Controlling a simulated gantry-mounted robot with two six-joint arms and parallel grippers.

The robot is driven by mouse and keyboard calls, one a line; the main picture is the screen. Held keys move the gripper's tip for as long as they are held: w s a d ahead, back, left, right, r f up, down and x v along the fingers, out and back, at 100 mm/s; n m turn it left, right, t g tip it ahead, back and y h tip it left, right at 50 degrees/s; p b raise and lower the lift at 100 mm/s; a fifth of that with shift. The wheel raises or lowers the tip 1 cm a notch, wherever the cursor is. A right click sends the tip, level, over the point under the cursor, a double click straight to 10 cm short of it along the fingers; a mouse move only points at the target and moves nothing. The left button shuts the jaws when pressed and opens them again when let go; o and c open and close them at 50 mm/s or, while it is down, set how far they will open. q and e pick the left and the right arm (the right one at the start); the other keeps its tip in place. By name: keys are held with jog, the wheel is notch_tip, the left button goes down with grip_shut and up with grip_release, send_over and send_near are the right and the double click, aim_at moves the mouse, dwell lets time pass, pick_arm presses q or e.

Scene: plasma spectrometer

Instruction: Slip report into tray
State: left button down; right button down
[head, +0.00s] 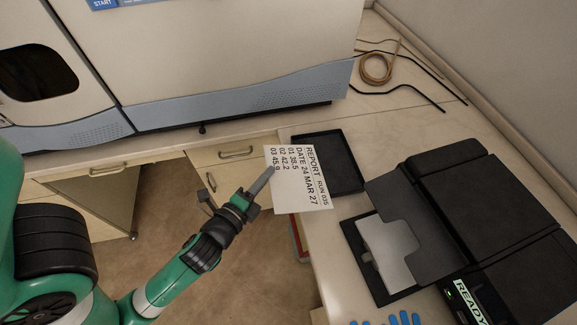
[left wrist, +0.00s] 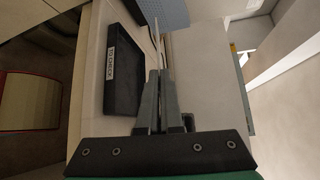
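The report (head: 305,192) is a white sheet with printed lines, seen from above in the head view. My left gripper (head: 264,181) is shut on its left edge. In the left wrist view the fingers (left wrist: 160,78) are close together, with the thin sheet (left wrist: 155,35) nearly edge-on between them. The black tray (head: 342,160) lies on the counter, behind and right of the sheet, which overlaps its left part in the head view. The tray (left wrist: 119,88) also shows in the left wrist view, left of the fingers, with a "TO CHECK" label. My right gripper is out of view.
A black printer (head: 485,205) with a READY display and white paper (head: 390,250) in its output stands to the right. Blue gloves (head: 388,321) lie at the bottom edge. The large spectrometer (head: 220,60) fills the back. A coiled tube (head: 376,68) and black cables lie behind the tray.

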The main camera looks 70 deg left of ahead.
aim_at(281, 161)
pick_arm(q)
jog(key=w+a+f, duration=0.1)
jog(key=w, duration=0.1)
jog(key=w+a+f, duration=0.1)
jog(key=w+a, duration=0.1)
jog(key=w+a+f+b, duration=0.1)
jog(key=w+a, duration=0.1)
jog(key=shift+a+f, duration=0.25)
jog(key=shift+f, duration=0.15)
jog(key=w+a+f+b, duration=0.1)
jog(key=f, duration=0.1)
jog(key=w+a+f+b, duration=0.1)
jog(key=w+f+b, duration=0.1)
jog(key=f, duration=0.1)
jog(key=w+a+f+b, duration=0.1)
jog(key=a+f, duration=0.1)
jog(key=f, duration=0.1)
jog(key=shift+w+f, duration=0.15)
jog(key=shift+w, duration=0.1)
jog(key=shift+f+b, duration=0.3)
jog(key=shift+b, duration=0.05)
